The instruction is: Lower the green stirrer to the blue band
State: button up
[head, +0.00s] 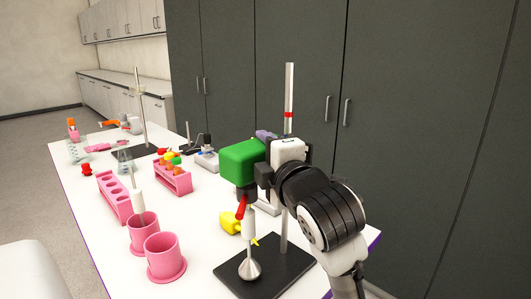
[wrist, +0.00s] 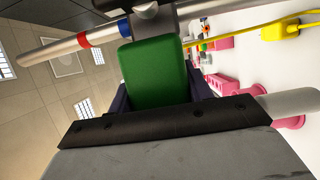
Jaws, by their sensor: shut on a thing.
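The green stirrer (head: 241,160) is a green block on a metal stand pole (head: 289,85), above a black base plate (head: 290,262). My gripper (head: 264,177) is shut on the green block; the block also fills the middle of the wrist view (wrist: 155,75) between my dark fingers. The wrist view shows a red band (wrist: 84,40) and a blue band (wrist: 125,28) on the pole. The blue band is close beside the grey clamp, on the red band's side.
Pink beakers (head: 165,257) and a pink rack (head: 114,196) stand to the left on the white table. A yellow object (head: 230,222) is close behind the shaft. A second stand (head: 140,105) is farther back. Dark cabinets (head: 400,110) rise behind the table.

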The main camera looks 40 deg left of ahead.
jog(key=o, duration=1.4)
jog(key=shift+r, duration=0.1)
jog(key=b+v, duration=0.4)
jog(key=v, duration=1)
jog(key=shift+w, duration=0.1)
